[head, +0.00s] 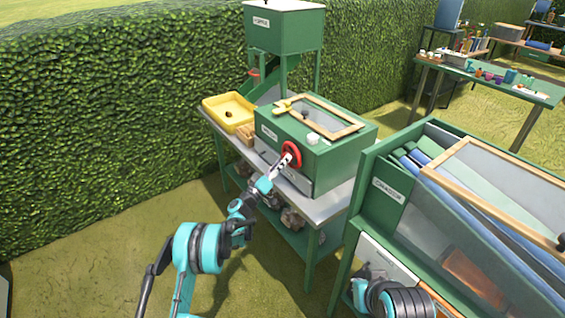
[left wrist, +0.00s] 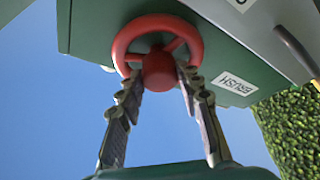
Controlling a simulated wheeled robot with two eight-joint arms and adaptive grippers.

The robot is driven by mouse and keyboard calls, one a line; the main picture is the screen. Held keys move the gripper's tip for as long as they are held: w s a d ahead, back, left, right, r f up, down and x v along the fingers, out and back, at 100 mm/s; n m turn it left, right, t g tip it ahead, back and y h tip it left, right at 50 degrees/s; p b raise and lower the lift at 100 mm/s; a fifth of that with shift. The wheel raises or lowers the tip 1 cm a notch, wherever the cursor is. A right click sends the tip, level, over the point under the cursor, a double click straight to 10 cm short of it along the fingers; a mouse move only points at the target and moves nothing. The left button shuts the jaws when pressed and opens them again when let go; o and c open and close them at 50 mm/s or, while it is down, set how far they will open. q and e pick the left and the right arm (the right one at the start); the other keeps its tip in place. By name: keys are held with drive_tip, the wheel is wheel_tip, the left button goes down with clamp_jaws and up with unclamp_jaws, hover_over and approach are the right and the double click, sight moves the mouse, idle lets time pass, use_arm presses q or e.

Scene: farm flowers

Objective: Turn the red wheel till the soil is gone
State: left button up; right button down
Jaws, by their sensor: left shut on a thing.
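The red wheel (head: 295,149) is on the front of a green box (head: 330,165) on a grey-topped stand. My left gripper (head: 283,164) reaches it from the front. In the left wrist view, the red wheel (left wrist: 120,48) has a round hub and spokes. The two fingers of my left gripper (left wrist: 160,76) are shut on it, one on each side of the hub. A wood-framed clear panel (head: 325,116) lies on top of the box. I cannot make out any soil inside the box. Parts of my right arm show at the lower right, but its gripper is not visible.
A yellow tray (head: 229,112) with a small dark item stands left of the box. A green hopper (head: 285,30) rises behind. A large green cabinet (head: 385,200) stands close on the right. A hedge (head: 110,110) runs along the left. Grass (head: 85,255) is open at the lower left.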

use_arm(q)
drive_tip(key=shift+m+g+h, duration=0.35)
drive_tip(key=shift+m+h, duration=0.3)
drive_tip(key=shift+m, duration=0.7)
drive_tip(key=shift+m+g+h, duration=0.35)
drive_tip(key=shift+m+h, duration=0.3)
drive_tip(key=shift+m, duration=0.7)
drive_tip(key=o, duration=1.2)
drive_tip(key=shift+w+f, duration=0.1)
drive_tip(key=shift+c, duration=0.2)
drive_tip(key=v, duration=1.2)
